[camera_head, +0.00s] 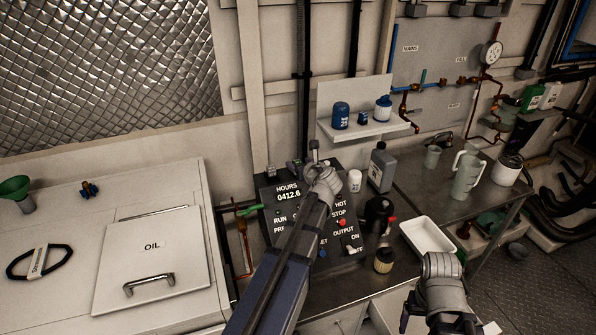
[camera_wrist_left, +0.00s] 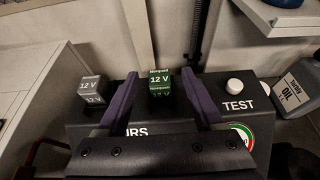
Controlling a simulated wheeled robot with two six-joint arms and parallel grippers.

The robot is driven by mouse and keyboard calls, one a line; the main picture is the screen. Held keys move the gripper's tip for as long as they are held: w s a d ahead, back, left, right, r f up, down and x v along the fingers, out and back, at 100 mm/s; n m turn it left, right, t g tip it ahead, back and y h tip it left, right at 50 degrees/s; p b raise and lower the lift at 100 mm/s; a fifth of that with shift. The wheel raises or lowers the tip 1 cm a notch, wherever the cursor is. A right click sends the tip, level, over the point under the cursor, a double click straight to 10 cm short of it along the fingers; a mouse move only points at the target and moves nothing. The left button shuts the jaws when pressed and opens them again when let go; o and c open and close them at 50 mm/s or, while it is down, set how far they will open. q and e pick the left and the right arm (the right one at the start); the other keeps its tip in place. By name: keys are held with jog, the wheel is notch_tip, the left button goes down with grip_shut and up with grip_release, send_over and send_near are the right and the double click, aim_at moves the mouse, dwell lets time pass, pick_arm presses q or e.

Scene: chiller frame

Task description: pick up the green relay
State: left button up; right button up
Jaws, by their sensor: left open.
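The green relay (camera_wrist_left: 160,85), a small block marked 12 V, stands on the dark control panel. In the left wrist view it shows between the two purple fingers of my left gripper (camera_wrist_left: 160,76), with a gap on each side. The gripper is open and I see no contact. In the head view my left gripper (camera_head: 314,152) is over the back edge of the panel (camera_head: 283,226). A grey relay (camera_wrist_left: 92,86), also marked 12 V, stands left of the green one. My right gripper (camera_head: 436,318) is low in the head view, partly cut off, its jaws unclear.
A white knob (camera_wrist_left: 234,86) and the TEST label are right of the green relay. A grey oil bottle (camera_head: 381,168) and a white cup (camera_head: 354,181) stand right of the panel. A white tray (camera_head: 427,237) lies at right.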

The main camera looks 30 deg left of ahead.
pick_arm(q)
jog(key=shift+c, duration=0.5)
grip_shut()
